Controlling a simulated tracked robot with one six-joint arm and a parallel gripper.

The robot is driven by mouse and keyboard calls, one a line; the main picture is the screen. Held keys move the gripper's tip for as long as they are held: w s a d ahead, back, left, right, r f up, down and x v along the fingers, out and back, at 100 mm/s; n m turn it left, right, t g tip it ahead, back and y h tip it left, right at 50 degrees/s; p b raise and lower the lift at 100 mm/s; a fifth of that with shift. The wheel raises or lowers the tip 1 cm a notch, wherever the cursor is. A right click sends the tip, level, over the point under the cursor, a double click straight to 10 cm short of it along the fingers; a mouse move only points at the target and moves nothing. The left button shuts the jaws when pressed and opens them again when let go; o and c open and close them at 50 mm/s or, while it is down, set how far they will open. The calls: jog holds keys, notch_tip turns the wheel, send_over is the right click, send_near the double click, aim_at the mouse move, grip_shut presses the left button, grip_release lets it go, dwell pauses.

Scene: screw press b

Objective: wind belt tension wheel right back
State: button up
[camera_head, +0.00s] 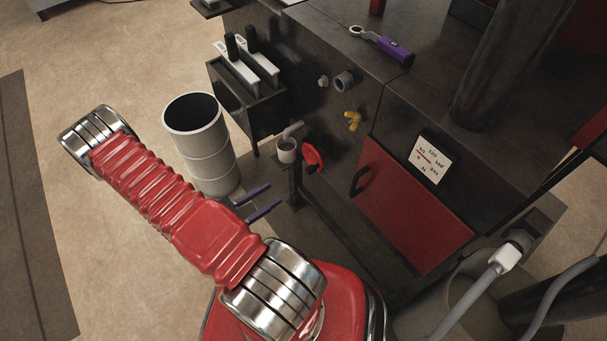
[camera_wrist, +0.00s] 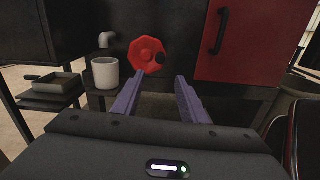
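The belt tension wheel is a red, roughly octagonal handwheel (camera_wrist: 147,55) with a dark knob on its right side, mounted on the dark front of the machine. The red wheel also shows in the head view (camera_head: 312,157), seen at an angle. My gripper (camera_wrist: 154,82) has two purple fingers spread apart with nothing between them. In the wrist view the wheel appears just beyond the fingertips, between and slightly above them. In the head view the purple fingers (camera_head: 262,202) point toward the machine, below and left of the wheel, apart from it.
A white cup (camera_wrist: 105,73) stands on a small shelf left of the wheel, under a grey spout (camera_wrist: 106,40). A red door (camera_head: 413,207) with a black handle is on the right. A pale barrel (camera_head: 207,150) stands at the left. A yellow valve handle (camera_head: 352,121) sits above the wheel.

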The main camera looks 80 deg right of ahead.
aim_at(307, 173)
jog(key=shift+m, duration=0.3)
jog(key=shift+x, duration=6.95)
grip_shut()
